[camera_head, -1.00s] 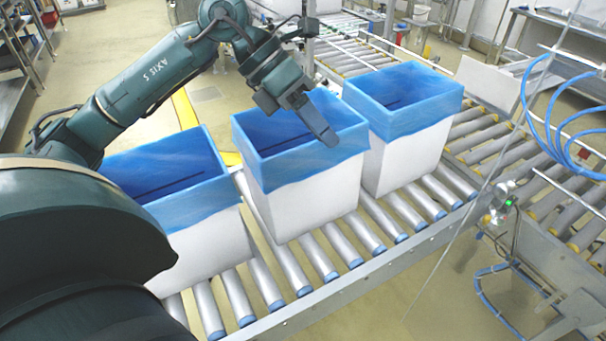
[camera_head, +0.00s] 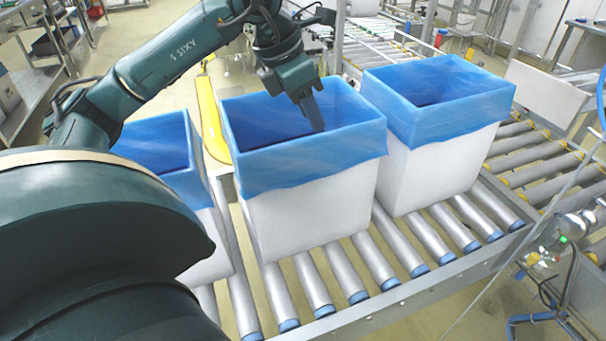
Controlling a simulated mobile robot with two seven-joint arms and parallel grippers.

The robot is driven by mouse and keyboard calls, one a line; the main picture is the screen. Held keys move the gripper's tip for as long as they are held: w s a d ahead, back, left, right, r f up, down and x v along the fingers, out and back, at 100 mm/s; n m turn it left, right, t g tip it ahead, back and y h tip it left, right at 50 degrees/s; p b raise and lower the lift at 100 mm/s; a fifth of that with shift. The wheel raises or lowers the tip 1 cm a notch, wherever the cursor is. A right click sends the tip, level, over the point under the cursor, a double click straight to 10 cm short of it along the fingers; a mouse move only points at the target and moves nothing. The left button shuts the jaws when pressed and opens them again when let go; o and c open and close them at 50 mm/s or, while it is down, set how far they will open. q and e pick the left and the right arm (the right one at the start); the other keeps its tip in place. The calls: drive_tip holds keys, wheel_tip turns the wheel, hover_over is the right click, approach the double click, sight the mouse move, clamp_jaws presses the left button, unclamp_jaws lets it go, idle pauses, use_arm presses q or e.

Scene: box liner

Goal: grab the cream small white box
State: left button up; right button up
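Three white boxes with blue liners folded over their rims stand upright on a roller conveyor: a left box (camera_head: 207,238), a middle box (camera_head: 312,212) and a right box (camera_head: 436,168). I cannot tell which one is cream. My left gripper (camera_head: 316,122) points down over the opening of the middle box, its fingertips at about the rim's height in the picture. Its fingers overlap in this view, so I cannot tell whether they are open or shut. My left arm hides part of the left box. My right gripper is not in view.
The roller conveyor (camera_head: 318,286) runs under the boxes, with a metal side rail (camera_head: 425,290) at the front. More rollers (camera_head: 540,160) lie to the right, near a pale panel (camera_head: 546,93). A yellow strip (camera_head: 211,120) is behind the boxes.

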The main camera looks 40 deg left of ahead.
sight(321, 135)
use_arm(q)
drive_tip(key=x, duration=0.7)
drive_tip(key=shift+d, duration=0.25)
drive_tip(key=shift+f, duration=0.3)
drive_tip(key=shift+f+b, duration=0.25)
drive_tip(key=shift+b, duration=0.2)
drive_tip(key=shift+c, duration=0.3)
clamp_jaws()
drive_tip(key=shift+w+r, duration=0.1)
idle(0.8)
